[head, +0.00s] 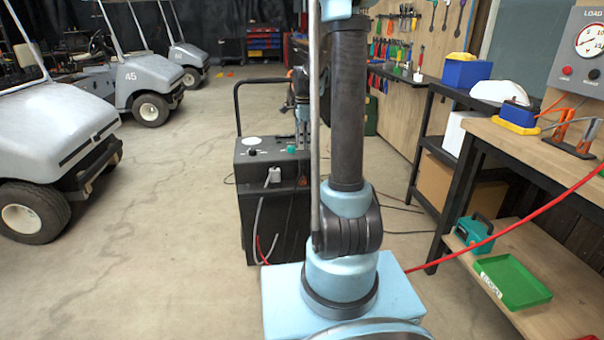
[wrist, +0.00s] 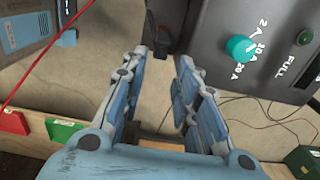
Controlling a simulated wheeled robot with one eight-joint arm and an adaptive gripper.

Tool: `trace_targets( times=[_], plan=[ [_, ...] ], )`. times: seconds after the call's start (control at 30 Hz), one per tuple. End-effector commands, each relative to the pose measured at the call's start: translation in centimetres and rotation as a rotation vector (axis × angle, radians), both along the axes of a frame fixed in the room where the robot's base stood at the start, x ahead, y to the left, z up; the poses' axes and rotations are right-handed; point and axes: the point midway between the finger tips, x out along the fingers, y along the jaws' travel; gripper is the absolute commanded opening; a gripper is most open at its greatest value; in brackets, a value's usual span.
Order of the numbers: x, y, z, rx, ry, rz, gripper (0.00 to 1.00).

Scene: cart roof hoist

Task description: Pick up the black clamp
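My gripper (wrist: 160,56) is open in the wrist view, with its two blue-grey fingers apart and nothing visibly held. A dark, narrow piece (wrist: 164,22) shows just beyond and between the fingertips, beside the charger's panel; it may be the black clamp, but its shape is partly cut off and unclear. In the head view, my gripper (head: 302,112) is small and points down over the black charger cart (head: 262,208). I cannot make out the clamp there. In the wrist view, the charger's panel (wrist: 222,18) with its teal knob (wrist: 239,48) is at upper right.
A workbench (head: 520,150) on the right carries a load tester (head: 580,50) and orange-and-grey clamps (head: 563,128). A red cable (head: 500,232) runs from it across the front. A green tray (head: 512,282) lies on the lower shelf. Golf carts (head: 50,130) stand left, with clear floor between.

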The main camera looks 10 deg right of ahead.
Motion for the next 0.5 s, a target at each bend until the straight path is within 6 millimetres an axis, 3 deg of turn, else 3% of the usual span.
trace_targets(
  times=[0.5],
  plan=[
    [0.0,0.0,-8.1,0.0,0.0,0.002,0.28]
  ],
)
